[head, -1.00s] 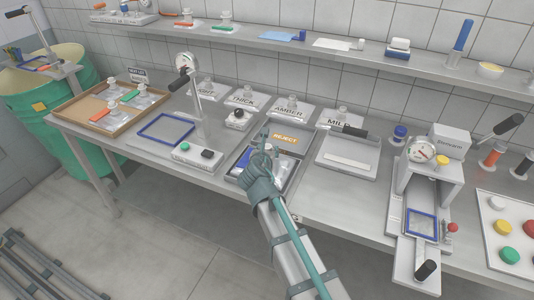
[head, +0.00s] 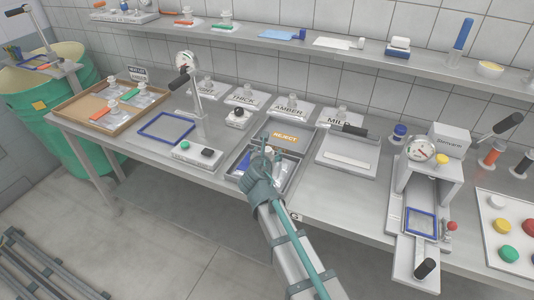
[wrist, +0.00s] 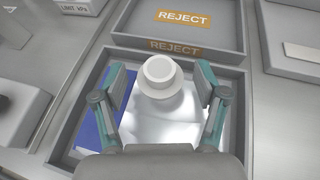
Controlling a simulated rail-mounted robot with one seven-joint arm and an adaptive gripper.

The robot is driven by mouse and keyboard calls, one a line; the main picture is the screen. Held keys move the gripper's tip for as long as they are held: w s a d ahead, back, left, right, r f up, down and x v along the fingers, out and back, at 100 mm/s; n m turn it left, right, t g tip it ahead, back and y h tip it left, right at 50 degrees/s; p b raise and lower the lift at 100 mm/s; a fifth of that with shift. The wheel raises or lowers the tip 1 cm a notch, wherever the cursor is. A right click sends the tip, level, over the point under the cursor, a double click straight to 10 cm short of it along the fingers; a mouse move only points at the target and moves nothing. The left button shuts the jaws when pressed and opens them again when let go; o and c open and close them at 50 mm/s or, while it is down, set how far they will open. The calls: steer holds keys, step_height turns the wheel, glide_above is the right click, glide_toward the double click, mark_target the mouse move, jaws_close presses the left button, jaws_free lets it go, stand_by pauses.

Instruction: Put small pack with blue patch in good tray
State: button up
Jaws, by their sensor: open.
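A small clear pack (wrist: 185,132) with a white round cap (wrist: 158,70) lies in a grey tray (wrist: 238,133) in the wrist view. A blue patch (wrist: 92,140) shows at its left; I cannot tell whether it is part of this pack. My gripper (wrist: 160,84) is open, one finger on each side of the cap, with gaps visible. In the head view my gripper (head: 266,150) is over the same tray (head: 294,172) and hides much of its contents. No tray with a readable "good" label shows.
A tray marked REJECT (head: 285,138) adjoins behind. A light grey tray (head: 347,155) with a dark handle is to its right. A sealing press (head: 432,165) stands farther right. A blue frame (head: 166,129) and a wooden tray of packs (head: 77,113) lie left.

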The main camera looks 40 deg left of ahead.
steer(key=shift+r, duration=0.2)
steer(key=b+v, duration=0.1)
steer(key=v, duration=1.1)
